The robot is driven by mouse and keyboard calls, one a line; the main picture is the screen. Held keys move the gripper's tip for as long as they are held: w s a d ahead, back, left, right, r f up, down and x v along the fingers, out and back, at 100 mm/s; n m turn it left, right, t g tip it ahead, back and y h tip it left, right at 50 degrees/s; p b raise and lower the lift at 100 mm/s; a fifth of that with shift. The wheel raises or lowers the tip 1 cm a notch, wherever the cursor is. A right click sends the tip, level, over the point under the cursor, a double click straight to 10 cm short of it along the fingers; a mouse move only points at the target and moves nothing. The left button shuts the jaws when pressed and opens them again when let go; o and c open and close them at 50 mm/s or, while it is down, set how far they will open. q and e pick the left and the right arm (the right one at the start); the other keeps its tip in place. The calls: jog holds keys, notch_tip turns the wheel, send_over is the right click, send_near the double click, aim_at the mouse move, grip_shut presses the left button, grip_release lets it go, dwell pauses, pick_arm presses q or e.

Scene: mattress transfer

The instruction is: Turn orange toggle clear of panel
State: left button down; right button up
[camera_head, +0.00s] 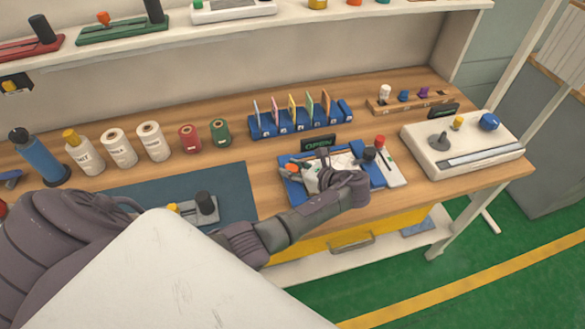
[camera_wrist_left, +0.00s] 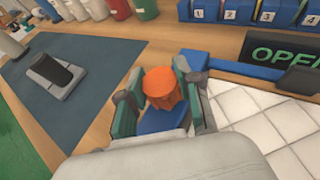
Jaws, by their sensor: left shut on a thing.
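The orange toggle (camera_wrist_left: 162,88) sits between the two fingers of my left gripper (camera_wrist_left: 165,95) in the left wrist view. The fingers are closed on its sides. In the head view the left gripper (camera_head: 318,172) is over the blue-framed fixture (camera_head: 298,194), and only a bit of orange (camera_head: 291,168) shows beside it. The white quilted panel (camera_wrist_left: 262,118) lies right of the toggle in the wrist view. A blue strip lies under the toggle, and its lower part is hidden by the gripper. My right gripper is not in view.
An "OPEN" sign (camera_head: 319,143) stands behind the fixture. A blue numbered rack (camera_head: 290,125) is farther back. A white control box (camera_head: 462,145) stands at the right. Bottles and spools (camera_head: 150,142) line the left back. A dark blue mat (camera_head: 150,190) lies at the left.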

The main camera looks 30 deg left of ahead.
pick_arm(q)
jog(key=c, duration=0.8)
grip_release()
jog(key=shift+o, duration=0.2)
jog(key=v, duration=1.2)
